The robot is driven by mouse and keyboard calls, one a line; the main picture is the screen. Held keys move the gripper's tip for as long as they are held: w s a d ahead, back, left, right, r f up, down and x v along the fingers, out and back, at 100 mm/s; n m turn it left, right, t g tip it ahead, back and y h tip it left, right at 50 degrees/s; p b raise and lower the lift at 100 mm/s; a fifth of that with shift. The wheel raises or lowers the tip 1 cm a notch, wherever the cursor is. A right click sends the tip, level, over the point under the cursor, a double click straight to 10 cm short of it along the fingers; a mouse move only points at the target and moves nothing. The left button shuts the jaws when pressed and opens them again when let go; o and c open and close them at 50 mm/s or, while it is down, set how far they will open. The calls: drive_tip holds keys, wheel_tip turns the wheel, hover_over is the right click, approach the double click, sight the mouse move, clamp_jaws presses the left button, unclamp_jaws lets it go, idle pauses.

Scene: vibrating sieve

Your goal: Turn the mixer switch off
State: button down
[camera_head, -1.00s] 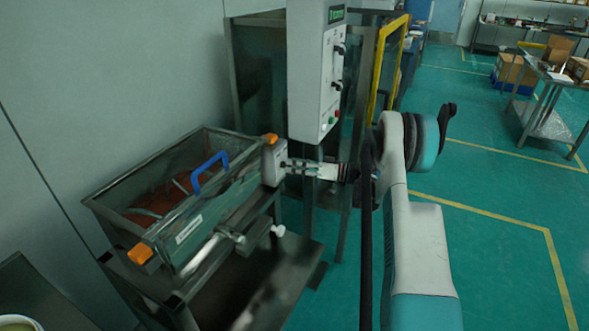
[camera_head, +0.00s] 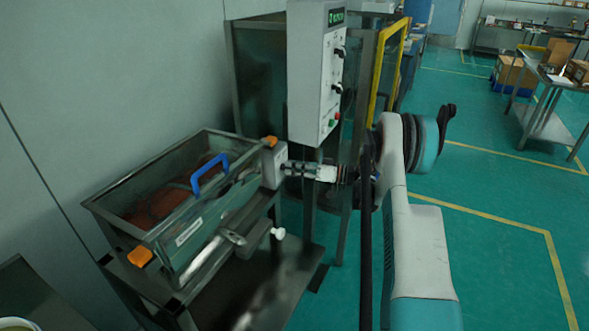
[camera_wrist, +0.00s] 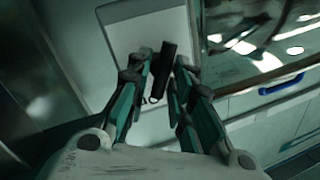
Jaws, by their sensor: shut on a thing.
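The mixer is a grey metal trough (camera_head: 190,236) with reddish-brown contents on the left, with a blue handle (camera_head: 209,173) across it. A light grey switch box (camera_head: 272,167) sits at its right end. In the wrist view the box's pale face (camera_wrist: 140,35) carries a black switch knob (camera_wrist: 167,62). My gripper (camera_head: 287,168) reaches the box from the right. In the wrist view my gripper (camera_wrist: 162,82) has its two fingers on either side of the knob, shut on it. The knob is hidden by the fingers in the head view.
A white control panel (camera_head: 314,75) with knobs and buttons stands just above and behind my gripper. A yellow frame (camera_head: 385,65) is behind it. Orange corner pieces (camera_head: 140,256) mark the trough. The green floor (camera_head: 500,235) at right is open.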

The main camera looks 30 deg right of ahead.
drive_tip(key=n+h, duration=0.1)
drive_tip(key=n, duration=0.2)
drive_tip(key=n+h, duration=0.1)
drive_tip(key=n, duration=0.5)
drive_tip(key=shift+s+a+r+n+h, duration=0.15)
drive_tip(key=shift+a+r+n+h, duration=0.15)
drive_tip(key=shift+n+h, duration=0.1)
idle(0.4)
drive_tip(key=c, duration=1.4)
unclamp_jaws()
drive_tip(key=shift+c, duration=0.2)
drive_tip(key=v, duration=1.2)
